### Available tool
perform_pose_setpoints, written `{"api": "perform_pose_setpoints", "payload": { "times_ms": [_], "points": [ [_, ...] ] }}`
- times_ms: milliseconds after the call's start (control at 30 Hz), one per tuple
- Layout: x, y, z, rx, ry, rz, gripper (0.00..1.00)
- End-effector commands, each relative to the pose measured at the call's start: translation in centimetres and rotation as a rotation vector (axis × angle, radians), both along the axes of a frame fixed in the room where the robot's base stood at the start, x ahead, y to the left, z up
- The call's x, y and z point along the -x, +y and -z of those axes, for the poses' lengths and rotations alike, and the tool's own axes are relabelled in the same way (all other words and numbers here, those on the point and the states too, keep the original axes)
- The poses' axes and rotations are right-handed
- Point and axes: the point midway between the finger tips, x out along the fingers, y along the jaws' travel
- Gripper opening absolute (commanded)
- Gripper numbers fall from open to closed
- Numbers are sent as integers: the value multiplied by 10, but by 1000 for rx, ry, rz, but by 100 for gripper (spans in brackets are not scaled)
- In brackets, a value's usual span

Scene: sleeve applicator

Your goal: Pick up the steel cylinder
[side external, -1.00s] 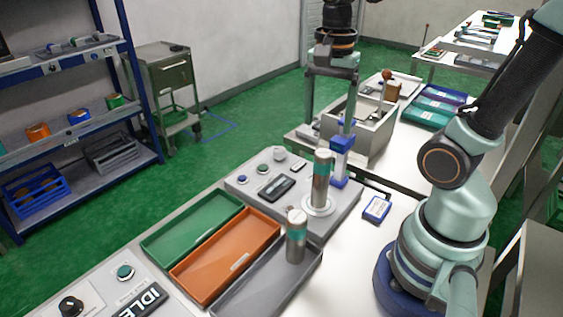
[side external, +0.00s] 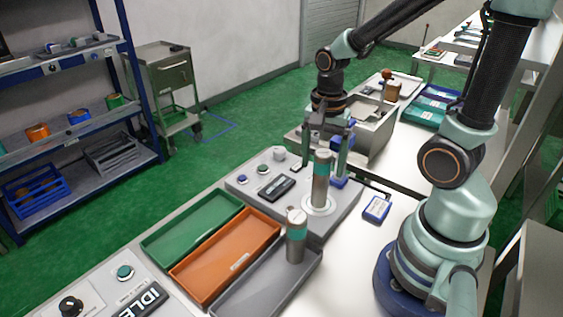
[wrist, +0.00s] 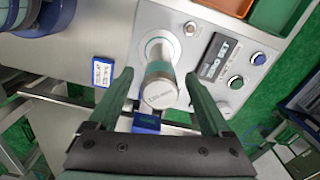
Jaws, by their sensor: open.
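A steel cylinder (side external: 321,190) with a teal band stands upright in a pale ring on the grey applicator unit (side external: 258,195). In the wrist view the cylinder (wrist: 162,84) stands between my open fingertips, with gaps showing on both sides. My gripper (side external: 324,158) is open and empty, pointing down close to the cylinder's upper part; the cylinder partly covers it in the side view. It also shows in the wrist view (wrist: 159,76). A second banded steel cylinder (side external: 296,240) stands upright at the grey tray (side external: 262,292).
A blue block (side external: 339,182) is close behind the cylinder. A blue-and-white box (side external: 376,208) lies to the right. Orange (side external: 215,278) and green (side external: 170,250) trays are empty. A grey bin (side external: 372,140) stands behind.

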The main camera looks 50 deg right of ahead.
Motion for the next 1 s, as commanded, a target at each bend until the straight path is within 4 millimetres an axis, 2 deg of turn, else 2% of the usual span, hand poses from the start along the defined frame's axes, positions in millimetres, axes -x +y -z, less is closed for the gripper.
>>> {"api": "perform_pose_setpoints", "payload": {
  "times_ms": [133,167,300,367,1000],
  "points": [
    [0,0,0,0,0,0,83],
    [0,0,0,0,0,0,75],
    [0,0,0,0,0,0,22],
    [0,0,0,0,0,0,0],
    [-1,0,-1,1,-2,0,0]
  ]
}}
